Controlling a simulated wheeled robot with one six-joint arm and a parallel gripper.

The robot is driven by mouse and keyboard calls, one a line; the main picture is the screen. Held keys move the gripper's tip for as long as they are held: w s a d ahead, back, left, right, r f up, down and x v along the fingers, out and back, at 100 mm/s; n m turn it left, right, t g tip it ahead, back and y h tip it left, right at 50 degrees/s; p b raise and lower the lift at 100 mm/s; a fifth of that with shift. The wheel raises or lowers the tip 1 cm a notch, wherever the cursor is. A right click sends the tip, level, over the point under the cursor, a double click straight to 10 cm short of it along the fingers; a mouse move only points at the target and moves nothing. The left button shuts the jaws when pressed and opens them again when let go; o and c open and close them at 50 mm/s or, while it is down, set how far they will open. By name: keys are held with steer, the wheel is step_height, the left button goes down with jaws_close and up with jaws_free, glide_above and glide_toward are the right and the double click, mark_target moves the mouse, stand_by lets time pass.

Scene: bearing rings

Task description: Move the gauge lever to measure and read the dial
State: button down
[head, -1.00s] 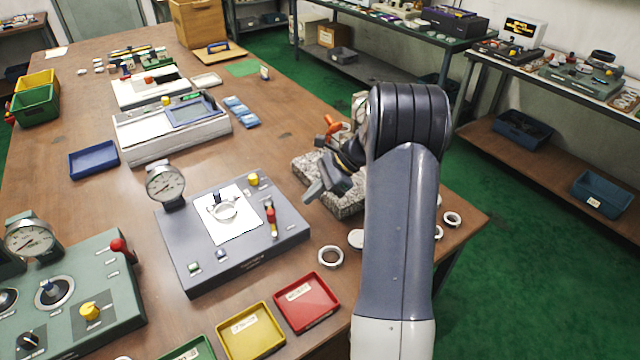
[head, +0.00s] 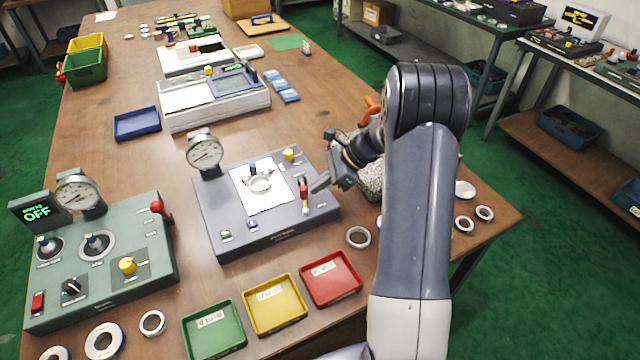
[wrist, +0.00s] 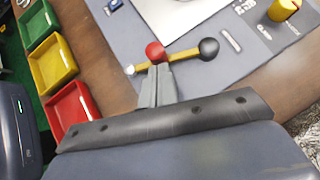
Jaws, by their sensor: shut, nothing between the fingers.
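The grey gauge (head: 235,225) stands on the table with a round white dial (head: 205,152) at its back left. The dial's needle is too small to read. A metal ring (head: 259,183) sits on the gauge's white plate (head: 250,205). The gauge lever (head: 304,196) is at the right; in the wrist view the lever (wrist: 181,56) is a brass bar with a red ball and a black ball. My gripper (head: 318,186) is shut and empty, right beside the lever. In the wrist view my gripper's fingertips (wrist: 158,70) are at the red ball; I cannot tell whether they touch.
Green (head: 214,328), yellow (head: 274,304) and red (head: 330,278) trays lie along the front edge. A green device (head: 100,265) with an OFF display stands left. Loose rings (head: 358,237) lie right of the gauge. A grey speckled block (head: 370,180) is behind my gripper.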

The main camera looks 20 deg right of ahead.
steer(key=shift+s+a+m+t, duration=0.15)
steer(key=shift+a+m+t, duration=0.15)
steer(key=shift+m, duration=0.1)
steer(key=shift+s+a+m+t+h+b, duration=0.2)
steer(key=shift+a+m+t+h+b, duration=0.4)
steer(key=shift+a+m+t, duration=0.65)
steer(key=a+m+t+b, duration=0.1)
steer(key=m, duration=0.1)
steer(key=a+m+h, duration=0.1)
steer(key=m, duration=0.1)
steer(key=shift+w+f+t+b, duration=0.1)
steer(key=shift+w+t+b, duration=0.05)
steer(key=shift+t+b, duration=0.2)
steer(key=a+m+h, duration=0.1)
steer(key=w+m+t+h, duration=0.1)
steer(key=m, duration=0.1)
steer(key=a+m+h+b, duration=0.1)
steer(key=shift+w+a+t, duration=0.2)
steer(key=shift+a+t, duration=0.15)
steer(key=shift+t, duration=0.05)
steer(key=shift+w+a, duration=0.5)
steer(key=shift+w, duration=0.15)
